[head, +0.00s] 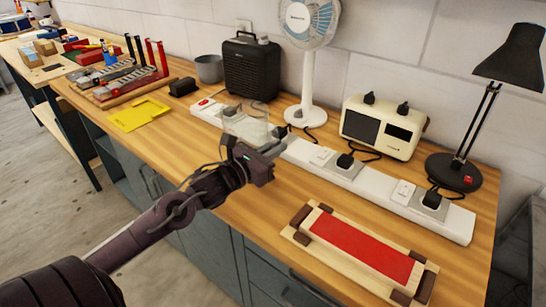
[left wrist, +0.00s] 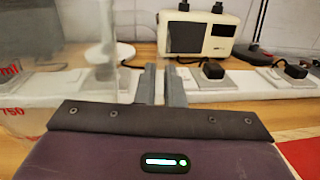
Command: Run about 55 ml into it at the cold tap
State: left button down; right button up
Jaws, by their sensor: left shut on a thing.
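A clear see-through measuring vessel (head: 250,128) is held just above the long white power strip, in the middle of the head view. In the left wrist view the vessel (left wrist: 62,45) fills the left side, with red "ml" and "750" marks on its wall. I see no liquid in it, but its lower part is hard to make out. My left gripper (head: 258,152) is shut on the vessel; its fingers (left wrist: 162,84) show close together beside the clear wall, and the exact grip point is unclear. No tap is in view. My right gripper is not in view.
The white power strip (head: 458,224) with plugs runs along the bench. Behind it stand a fan (head: 308,75), a black heater (head: 250,68), a cream device (head: 418,130) and a lamp (head: 510,65). A red-topped wooden tray (head: 360,245) lies in front. A yellow sheet (head: 138,114) lies left.

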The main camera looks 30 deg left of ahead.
pick_arm(q)
notch_tip(320, 180, up, 17)
jog(key=shift+f, duration=0.25)
